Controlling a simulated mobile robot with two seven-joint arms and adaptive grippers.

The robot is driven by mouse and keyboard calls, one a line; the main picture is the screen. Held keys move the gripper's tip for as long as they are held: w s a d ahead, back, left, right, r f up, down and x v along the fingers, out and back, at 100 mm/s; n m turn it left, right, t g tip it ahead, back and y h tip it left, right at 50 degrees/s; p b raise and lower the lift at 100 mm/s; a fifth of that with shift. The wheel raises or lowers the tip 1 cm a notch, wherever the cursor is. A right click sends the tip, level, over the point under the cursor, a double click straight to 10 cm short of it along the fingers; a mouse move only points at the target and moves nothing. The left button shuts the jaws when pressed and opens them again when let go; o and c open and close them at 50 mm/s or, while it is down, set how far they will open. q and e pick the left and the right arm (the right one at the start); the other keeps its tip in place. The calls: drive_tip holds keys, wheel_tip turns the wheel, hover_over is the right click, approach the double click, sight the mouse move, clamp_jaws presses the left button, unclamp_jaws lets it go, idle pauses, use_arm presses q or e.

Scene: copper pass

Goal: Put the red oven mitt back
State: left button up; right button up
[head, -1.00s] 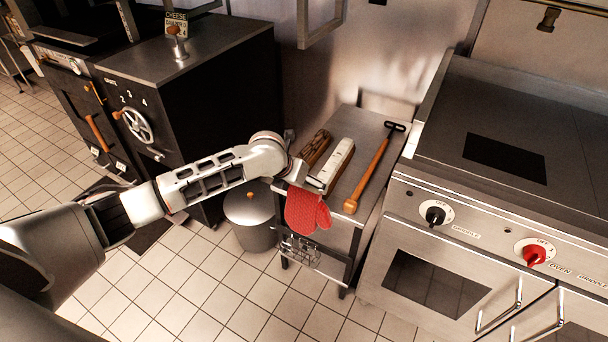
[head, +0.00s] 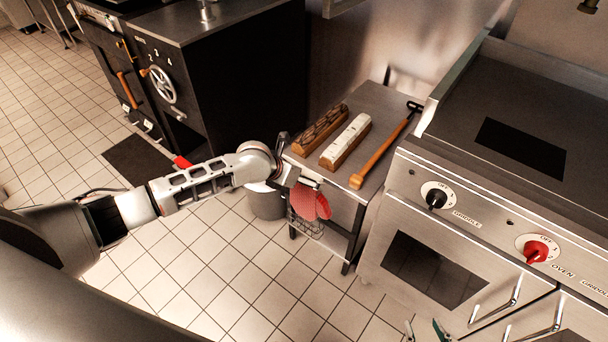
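The red oven mitt (head: 312,204) hangs low in front of the near side of a small steel table (head: 375,100), in the head view. Its upper part is hidden behind my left gripper (head: 312,183), whose arm comes in from the left. The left gripper is at the top of the mitt, by the table's near left edge. Its fingers are mostly hidden, so I cannot tell whether they hold the mitt. My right gripper (head: 425,331) shows only as two fingertips, apart with nothing between them, at the bottom edge.
On the table lie a dark-topped wooden brush (head: 320,130), a white-topped block (head: 346,141) and a wooden-handled scraper (head: 383,150). A grey bin (head: 267,203) stands left of the table. The griddle range (head: 450,220) is on the right. A red object (head: 181,162) shows behind my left arm.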

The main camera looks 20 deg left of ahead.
use_arm(q)
wheel_tip(320, 180, down, 4)
drive_tip(key=shift+s+f+b, duration=0.15)
drive_tip(key=shift+f+b, duration=0.05)
drive_tip(key=shift+b, duration=1)
drive_tip(key=shift+f+b, duration=0.6)
drive_tip(key=shift+f, duration=0.4)
drive_tip(key=shift+f+b, duration=0.45)
drive_tip(key=shift+f, duration=0.1)
drive_tip(key=o, duration=1.5)
drive_tip(key=shift+r, duration=0.1)
approach(302, 192)
drive_tip(key=shift+s+a+r, duration=0.2)
drive_tip(key=shift+s+r, duration=0.1)
drive_tip(key=shift+r, duration=0.3)
